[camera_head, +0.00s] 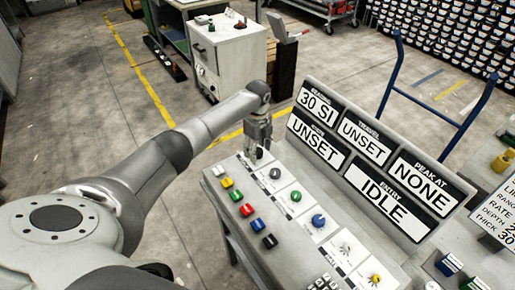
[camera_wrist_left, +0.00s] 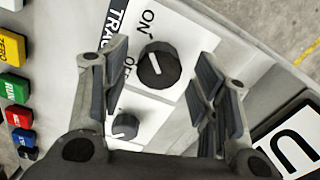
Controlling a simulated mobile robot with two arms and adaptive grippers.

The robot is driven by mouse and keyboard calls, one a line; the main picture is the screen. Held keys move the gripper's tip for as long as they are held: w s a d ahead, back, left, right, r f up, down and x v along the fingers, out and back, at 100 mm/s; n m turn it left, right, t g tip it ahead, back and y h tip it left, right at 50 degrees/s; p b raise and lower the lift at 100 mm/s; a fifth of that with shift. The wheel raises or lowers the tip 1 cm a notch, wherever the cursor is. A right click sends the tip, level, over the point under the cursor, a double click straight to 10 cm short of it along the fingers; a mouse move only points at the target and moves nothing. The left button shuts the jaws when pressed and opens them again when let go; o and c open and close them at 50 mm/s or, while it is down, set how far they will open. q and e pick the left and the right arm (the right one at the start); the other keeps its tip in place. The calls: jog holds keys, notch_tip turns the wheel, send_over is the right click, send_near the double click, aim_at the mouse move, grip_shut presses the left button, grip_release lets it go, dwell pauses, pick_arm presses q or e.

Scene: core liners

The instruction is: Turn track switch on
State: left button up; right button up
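The track switch (camera_wrist_left: 158,66) is a black round knob on a white plate in the left wrist view, with a short white mark on its face. ON is printed above it and OFF to its left; I cannot tell for certain which the mark points to. My left gripper (camera_wrist_left: 160,82) is open, one finger on each side of the knob, apparently not touching it. In the head view my left gripper (camera_head: 258,140) points down over the far end of the sloped control panel (camera_head: 262,222) and hides the switch. My right gripper is not in view.
A smaller dark knob (camera_wrist_left: 125,125) sits near the track switch. Coloured buttons, such as a yellow one (camera_head: 227,183), line the panel's left side. A blue knob (camera_head: 318,219) is further down. The display board (camera_head: 365,165) rises close to the gripper's right, reading UNSET and IDLE.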

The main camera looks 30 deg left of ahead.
aim_at(258, 150)
pick_arm(q)
notch_tip(258, 150, up, 12)
dwell(0.6)
jog(key=shift+f, duration=0.1)
dwell(0.4)
